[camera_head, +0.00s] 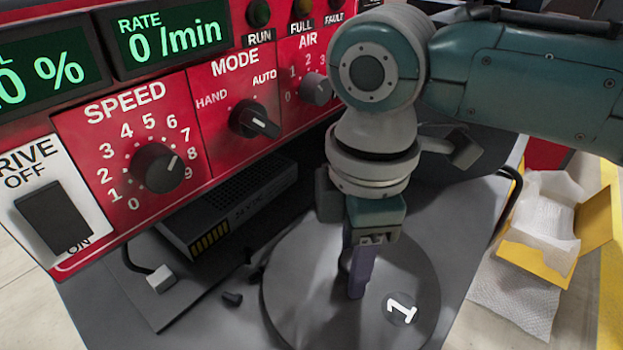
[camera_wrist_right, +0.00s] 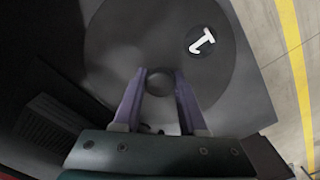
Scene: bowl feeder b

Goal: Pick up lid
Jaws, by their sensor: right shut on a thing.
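The lid is a round, flat, dark grey disc (camera_head: 305,285) with a white "1" on a dark round label. It lies low in the middle of the head view, and it fills the upper middle of the right wrist view (camera_wrist_right: 125,45). A small round knob (camera_wrist_right: 159,83) stands at its centre. My right gripper (camera_head: 358,285) points down over the lid, its purple fingers shut on the knob; the fingers (camera_wrist_right: 161,75) stand on both sides of it. I cannot tell whether the lid is raised. My left gripper is not in view.
A red control panel (camera_head: 200,90) with dials and displays stands behind and left. A grey box with slots (camera_head: 225,205) sits below it. Small dark parts (camera_head: 232,298) lie left of the lid. An open yellow carton (camera_head: 592,225) with white packing stands at the right.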

